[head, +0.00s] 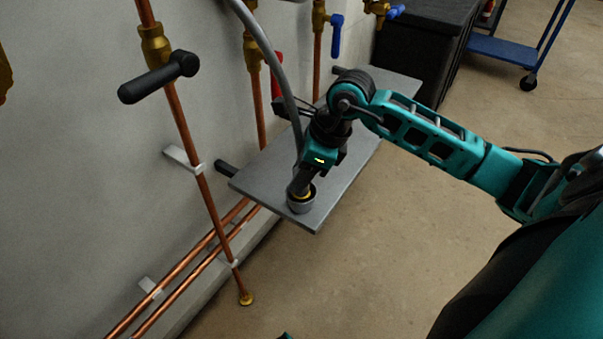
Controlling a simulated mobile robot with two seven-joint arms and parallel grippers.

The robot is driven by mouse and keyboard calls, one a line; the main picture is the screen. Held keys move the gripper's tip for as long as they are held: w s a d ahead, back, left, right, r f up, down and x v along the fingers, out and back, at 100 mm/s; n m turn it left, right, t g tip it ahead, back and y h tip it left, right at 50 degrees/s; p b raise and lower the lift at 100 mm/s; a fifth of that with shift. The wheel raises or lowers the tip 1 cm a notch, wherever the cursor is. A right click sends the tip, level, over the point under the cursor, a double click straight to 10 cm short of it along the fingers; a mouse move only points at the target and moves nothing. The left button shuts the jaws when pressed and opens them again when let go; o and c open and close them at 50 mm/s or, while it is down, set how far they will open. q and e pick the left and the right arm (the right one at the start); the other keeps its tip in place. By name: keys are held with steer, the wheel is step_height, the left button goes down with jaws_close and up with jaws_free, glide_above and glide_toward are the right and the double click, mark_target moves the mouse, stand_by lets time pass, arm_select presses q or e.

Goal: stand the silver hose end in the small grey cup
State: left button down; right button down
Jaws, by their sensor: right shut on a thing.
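The small grey cup (302,206) stands near the front corner of a grey wall shelf. My right gripper (300,187) reaches down over the cup and is shut, with its fingertips at the cup's mouth. A grey hose (284,85) curves down from the top of the view to the gripper. The silver hose end is hidden by the fingers, so I cannot tell how deep it sits in the cup. A yellowish band shows at the cup's rim. My left gripper is not clearly in view.
The grey shelf (262,178) is bare around the cup. Copper pipes (190,140) with valves run along the wall at left, one with a black lever (158,77). A dark crate (425,45) and a blue trolley (505,50) stand behind. The floor at right is clear.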

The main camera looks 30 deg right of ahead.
steer(key=shift+r, duration=0.1)
steer(key=shift+f+b, duration=0.3)
steer(key=shift+f, duration=0.1)
steer(key=c, duration=0.8)
jaws_free()
steer(key=shift+o, duration=0.2)
